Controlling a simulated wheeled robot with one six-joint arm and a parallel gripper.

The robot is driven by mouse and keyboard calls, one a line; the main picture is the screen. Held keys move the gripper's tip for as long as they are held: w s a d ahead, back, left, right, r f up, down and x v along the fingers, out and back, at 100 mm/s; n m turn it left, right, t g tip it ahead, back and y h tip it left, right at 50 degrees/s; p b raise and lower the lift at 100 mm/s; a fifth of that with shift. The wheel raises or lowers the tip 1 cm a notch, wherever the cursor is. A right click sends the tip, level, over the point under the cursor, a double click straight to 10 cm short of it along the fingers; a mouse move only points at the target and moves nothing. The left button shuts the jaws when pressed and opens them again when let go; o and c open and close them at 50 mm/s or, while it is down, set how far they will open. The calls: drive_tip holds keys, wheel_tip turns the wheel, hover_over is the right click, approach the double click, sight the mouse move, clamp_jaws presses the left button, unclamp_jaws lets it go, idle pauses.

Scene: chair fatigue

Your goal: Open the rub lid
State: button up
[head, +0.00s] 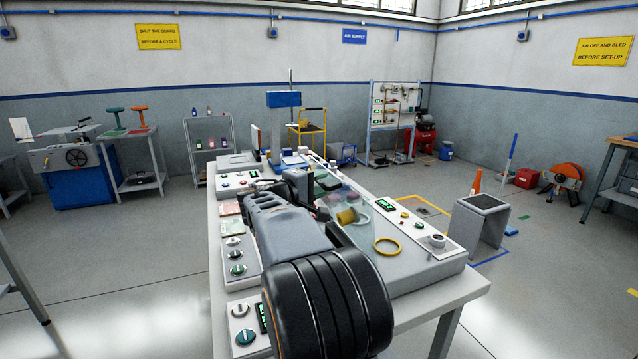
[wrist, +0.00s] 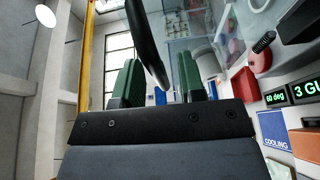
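A clear, see-through cover (head: 352,238), which looks like the rub lid, stands over the middle of the bench machine; my arm hides part of it. A clear panel (wrist: 207,22) also shows at the top of the wrist view. My gripper (wrist: 158,82) has two green-padded fingers standing apart, pointing up in the wrist view. A black bar (wrist: 146,42), possibly a handle, runs down into the space between the fingers. Gaps show beside it, and I cannot tell whether it touches either pad.
The grey workbench (head: 470,297) carries several control panels with knobs. A yellow ring (head: 388,246) lies on the machine's right front. In the wrist view a red block (wrist: 245,92) and lit displays (wrist: 275,97) are at right. A grey stand (head: 478,222) is right of the bench.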

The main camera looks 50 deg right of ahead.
drive_tip(key=shift+d, duration=0.15)
clamp_jaws()
idle(0.4)
